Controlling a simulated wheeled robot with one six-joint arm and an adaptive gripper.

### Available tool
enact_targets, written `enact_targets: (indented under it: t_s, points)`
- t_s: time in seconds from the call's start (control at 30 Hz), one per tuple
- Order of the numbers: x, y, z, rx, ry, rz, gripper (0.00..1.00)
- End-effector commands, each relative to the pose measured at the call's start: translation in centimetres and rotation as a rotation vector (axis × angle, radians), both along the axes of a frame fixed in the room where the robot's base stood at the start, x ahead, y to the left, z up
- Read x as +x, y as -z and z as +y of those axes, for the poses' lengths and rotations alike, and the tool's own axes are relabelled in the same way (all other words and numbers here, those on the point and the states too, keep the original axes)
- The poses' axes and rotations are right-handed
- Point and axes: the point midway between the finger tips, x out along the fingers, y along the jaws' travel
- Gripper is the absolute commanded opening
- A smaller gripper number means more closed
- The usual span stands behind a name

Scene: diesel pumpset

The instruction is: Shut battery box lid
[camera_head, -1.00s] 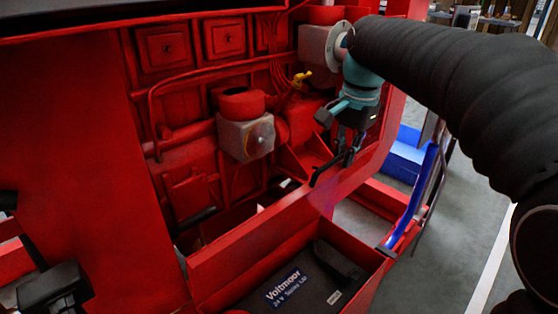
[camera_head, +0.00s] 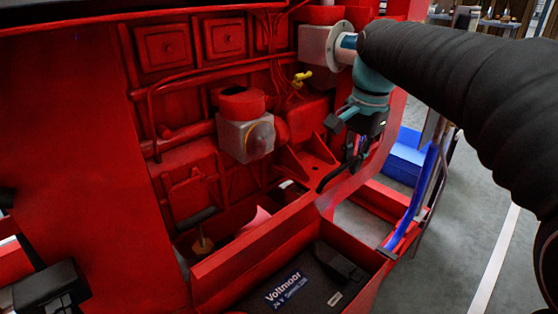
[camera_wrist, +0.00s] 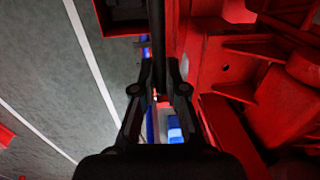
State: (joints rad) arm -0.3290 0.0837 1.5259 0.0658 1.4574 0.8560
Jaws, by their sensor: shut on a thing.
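The battery box (camera_head: 352,243) is a red open-topped box at the bottom centre of the head view. A black battery (camera_head: 320,285) with a "Voltmoor" label lies inside it, so the box is uncovered. A tall blue-edged panel (camera_head: 412,205) slopes up from the box's right corner; I cannot tell whether it is the lid. My gripper (camera_head: 353,165) hangs behind and above the box, pointing down. In the wrist view its fingers (camera_wrist: 160,85) close around a dark bar (camera_wrist: 164,45). I cannot tell which part this bar belongs to.
The red engine (camera_head: 200,130) with its pipes and a grey housing (camera_head: 247,137) stands left of my gripper. A red rail (camera_head: 385,200) runs below it. A blue block (camera_head: 404,158) sits on the floor beyond. The grey floor (camera_head: 460,240) at right is clear.

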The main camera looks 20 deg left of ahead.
Motion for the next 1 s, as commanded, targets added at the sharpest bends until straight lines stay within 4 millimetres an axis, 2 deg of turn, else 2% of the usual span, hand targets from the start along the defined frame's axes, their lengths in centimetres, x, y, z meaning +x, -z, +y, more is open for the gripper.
enact_targets:
  t_s: [0.6,0.9,0.93,1.0]
  points:
    - [-0.9,0.4,-1.7,0.0,0.001,-0.006,0.0]
    - [-1.0,0.4,-1.8,0.0,0.0,-0.006,0.0]
    - [-1.0,0.4,-1.8,0.0,0.0,-0.006,0.19]
    - [-1.0,0.4,-1.7,0.001,0.0,-0.005,0.37]
